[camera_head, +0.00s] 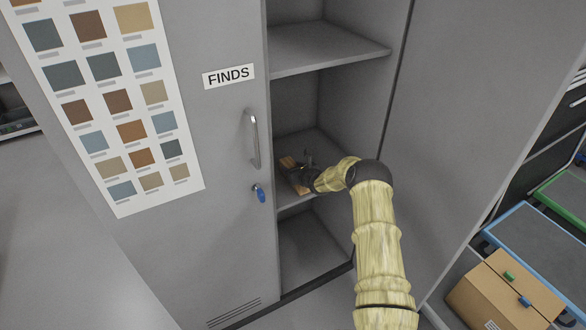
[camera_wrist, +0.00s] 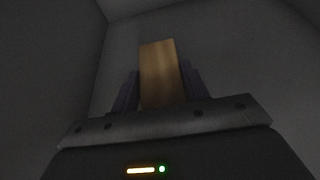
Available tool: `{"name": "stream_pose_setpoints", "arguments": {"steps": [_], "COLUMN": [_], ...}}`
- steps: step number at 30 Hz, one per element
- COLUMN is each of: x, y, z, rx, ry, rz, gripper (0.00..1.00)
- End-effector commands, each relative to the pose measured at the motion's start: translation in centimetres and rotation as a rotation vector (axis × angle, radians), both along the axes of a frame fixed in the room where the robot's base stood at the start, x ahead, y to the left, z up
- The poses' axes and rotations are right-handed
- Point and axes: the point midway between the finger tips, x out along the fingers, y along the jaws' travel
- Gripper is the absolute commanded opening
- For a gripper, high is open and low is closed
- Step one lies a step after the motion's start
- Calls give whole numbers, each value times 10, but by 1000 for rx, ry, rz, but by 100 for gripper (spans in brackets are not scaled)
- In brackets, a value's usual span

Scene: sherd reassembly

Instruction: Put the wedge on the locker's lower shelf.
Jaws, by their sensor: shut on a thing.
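The wedge is a tan wooden block (camera_wrist: 160,70) between the two dark fingers of my gripper (camera_wrist: 160,88) in the wrist view. My gripper is shut on it. In the head view my gripper (camera_head: 302,177) reaches into the open locker (camera_head: 390,90), inside its middle compartment, low over the lower shelf (camera_head: 322,146). Tan parts of the wedge (camera_head: 288,162) show beside the dark fingers there. I cannot tell whether the wedge touches the shelf.
The upper shelf (camera_head: 325,48) is above my gripper, and the locker floor (camera_head: 308,250) below looks empty. The door labelled FINDS (camera_head: 228,140) stands left with its handle (camera_head: 253,138). A cardboard box (camera_head: 505,292) is at lower right.

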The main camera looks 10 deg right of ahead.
Motion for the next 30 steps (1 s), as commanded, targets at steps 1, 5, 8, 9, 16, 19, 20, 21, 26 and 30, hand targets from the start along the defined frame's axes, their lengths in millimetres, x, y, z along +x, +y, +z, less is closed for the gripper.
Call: {"name": "stream_pose_setpoints", "arguments": {"steps": [1, 5, 8, 9, 16, 19, 20, 21, 26, 30], "x": [0, 0, 0, 0, -1, -5, -7, -10, -25, -42], "y": [0, 0, 0, 0, -1, -2, -2, -3, -9, -14], "z": [0, -1, -1, -1, 1, 3, 3, 5, 12, 19], "rx": [0, 0, 0, 1, 1, 1, 2, 2, 1, 1], "ry": [-1, 0, 0, 0, 0, 2, 3, 2, 1, 2], "rz": [0, 0, 0, 0, 0, -1, 0, 0, 0, 1], "gripper": [18, 67, 67, 67, 67, 67, 67, 67, 67, 67]}}
